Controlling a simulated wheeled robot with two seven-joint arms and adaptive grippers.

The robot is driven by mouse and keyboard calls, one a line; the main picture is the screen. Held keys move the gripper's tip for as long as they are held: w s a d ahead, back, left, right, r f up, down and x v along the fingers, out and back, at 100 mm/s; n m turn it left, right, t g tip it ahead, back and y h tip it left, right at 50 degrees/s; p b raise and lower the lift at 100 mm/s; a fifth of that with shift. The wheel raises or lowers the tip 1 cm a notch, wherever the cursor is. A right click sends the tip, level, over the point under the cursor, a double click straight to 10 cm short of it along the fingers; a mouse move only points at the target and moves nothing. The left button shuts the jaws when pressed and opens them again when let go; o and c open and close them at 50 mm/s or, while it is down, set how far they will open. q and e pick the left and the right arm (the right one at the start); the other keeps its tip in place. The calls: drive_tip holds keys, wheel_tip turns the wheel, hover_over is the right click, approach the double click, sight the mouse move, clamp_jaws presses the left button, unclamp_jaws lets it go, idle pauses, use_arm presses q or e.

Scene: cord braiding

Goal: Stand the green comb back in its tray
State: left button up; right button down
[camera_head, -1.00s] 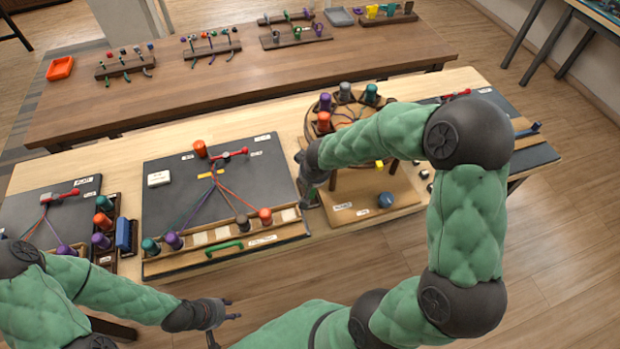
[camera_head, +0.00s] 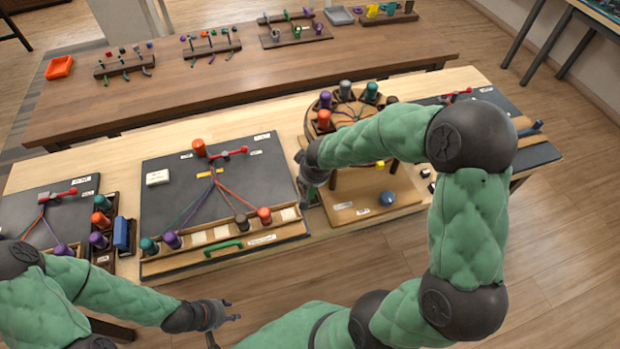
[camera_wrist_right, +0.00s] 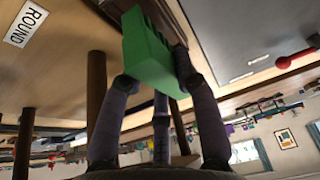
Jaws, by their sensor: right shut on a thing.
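The green comb (camera_wrist_right: 150,48) shows in the right wrist view as a green block with notches along one edge. My right gripper (camera_wrist_right: 160,85) is shut on it, with fingers on both sides. A dark brown wooden piece (camera_wrist_right: 180,30), perhaps its tray, is right beside the comb; I cannot tell whether they touch. My left gripper (camera_head: 236,310) is open and empty in front of the table.
The large dark board (camera_head: 165,200) with cords, bobbins and a green handle (camera_head: 224,245) lies left of my right gripper. The round braiding stand (camera_head: 340,110) is close on the right. A dark rack with bobbins and a blue block (camera_head: 123,233) stands farther left.

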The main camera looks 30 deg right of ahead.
drive_tip(key=shift+f+b, duration=1.1)
drive_tip(key=shift+b, duration=0.1)
idle(0.5)
drive_tip(key=c, duration=0.8)
unclamp_jaws()
drive_tip(key=shift+c, duration=0.2)
drive_tip(key=d+v, duration=0.1)
drive_tip(key=v, duration=1.1)
drive_tip(key=shift+a, duration=0.45)
